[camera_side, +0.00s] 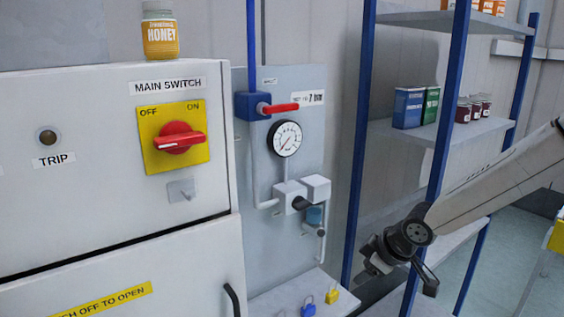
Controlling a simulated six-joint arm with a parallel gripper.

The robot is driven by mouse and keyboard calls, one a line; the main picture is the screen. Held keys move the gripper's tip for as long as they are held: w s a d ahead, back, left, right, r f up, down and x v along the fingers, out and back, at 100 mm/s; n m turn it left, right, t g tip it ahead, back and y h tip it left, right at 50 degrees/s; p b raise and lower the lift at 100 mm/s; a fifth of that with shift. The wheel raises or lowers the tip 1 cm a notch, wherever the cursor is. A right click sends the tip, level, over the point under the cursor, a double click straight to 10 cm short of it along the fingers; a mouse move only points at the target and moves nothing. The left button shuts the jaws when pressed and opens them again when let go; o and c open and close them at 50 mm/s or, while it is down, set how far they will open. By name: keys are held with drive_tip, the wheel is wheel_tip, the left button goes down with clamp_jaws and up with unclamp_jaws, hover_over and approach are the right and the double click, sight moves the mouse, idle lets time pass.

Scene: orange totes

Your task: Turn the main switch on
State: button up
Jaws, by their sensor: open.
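The main switch (180,138) is a red rotary handle on a yellow plate (160,163) on the white cabinet front, under a MAIN SWITCH label (168,86). OFF is printed at the plate's upper left and ON at its upper right. My gripper (399,274) is at the lower right, well apart from the switch and in front of the shelf rack. It is open, and I see nothing between its fingers.
A honey jar (160,32) stands on the cabinet top. Right of the switch, a grey panel carries a red valve lever (281,107), a gauge (285,138) and pipes. Padlocks (308,309) lie on a ledge below. A blue-post shelf rack (355,160) holds tins and jars.

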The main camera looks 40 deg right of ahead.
drive_tip(key=w+a+r+n+t+y, duration=0.2)
drive_tip(key=w+a+r+n+t, duration=0.25)
drive_tip(key=w+r, duration=0.25)
drive_tip(key=n+t+y, duration=0.2)
drive_tip(key=n+y, duration=0.9)
drive_tip(key=n, duration=0.7)
approach(190, 141)
drive_tip(key=x, duration=0.2)
drive_tip(key=shift+r, duration=0.15)
drive_tip(key=shift+a, duration=0.1)
drive_tip(key=shift+x, duration=3.8)
clamp_jaws()
